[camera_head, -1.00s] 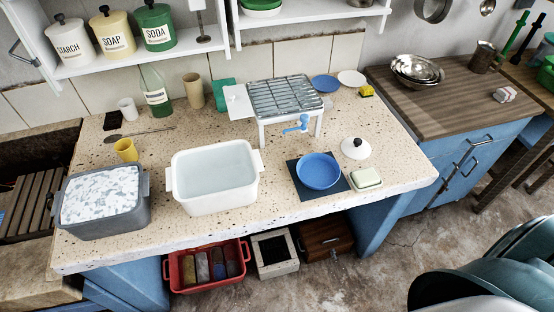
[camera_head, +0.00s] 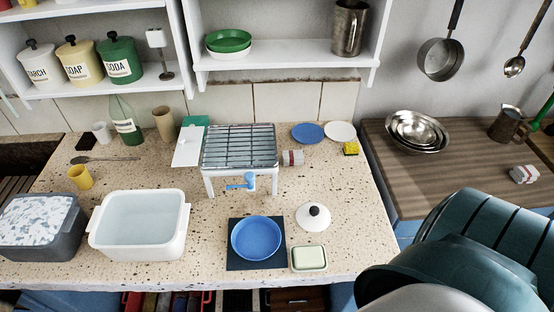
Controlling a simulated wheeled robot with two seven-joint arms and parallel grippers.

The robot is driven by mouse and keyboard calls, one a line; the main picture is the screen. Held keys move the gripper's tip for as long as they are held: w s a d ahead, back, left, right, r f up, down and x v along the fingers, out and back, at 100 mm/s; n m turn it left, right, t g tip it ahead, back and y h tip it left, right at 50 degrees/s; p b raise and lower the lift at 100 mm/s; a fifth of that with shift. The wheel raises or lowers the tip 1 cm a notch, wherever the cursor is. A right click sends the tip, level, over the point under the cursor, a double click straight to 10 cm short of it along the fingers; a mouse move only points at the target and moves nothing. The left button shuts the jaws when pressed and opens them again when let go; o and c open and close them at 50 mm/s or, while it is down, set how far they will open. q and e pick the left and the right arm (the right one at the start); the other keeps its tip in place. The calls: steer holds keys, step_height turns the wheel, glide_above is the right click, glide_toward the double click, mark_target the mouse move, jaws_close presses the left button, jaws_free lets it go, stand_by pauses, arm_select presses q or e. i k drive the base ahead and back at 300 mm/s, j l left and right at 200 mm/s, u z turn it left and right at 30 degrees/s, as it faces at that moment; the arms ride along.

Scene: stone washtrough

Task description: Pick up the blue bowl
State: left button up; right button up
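The blue bowl (camera_head: 257,238) sits upright on a dark square mat (camera_head: 236,264) near the front edge of the speckled stone counter. A green-rimmed soap dish (camera_head: 308,258) with a pale bar is close to its right, and a white lid with a black knob (camera_head: 313,217) is to its upper right. A blue plate (camera_head: 308,133) lies flat at the back of the counter and is a separate thing. Neither gripper shows. A large part of my own right arm, teal and grey, fills the lower right corner.
Shelves (camera_head: 287,58) overhang the back. The counter right of the lid is clear.

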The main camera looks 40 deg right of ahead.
mark_target(254, 238)
steer(key=k+l, duration=0.1)
steer(key=l, duration=0.7)
steer(key=k+l, duration=0.15)
steer(key=l, duration=0.25)
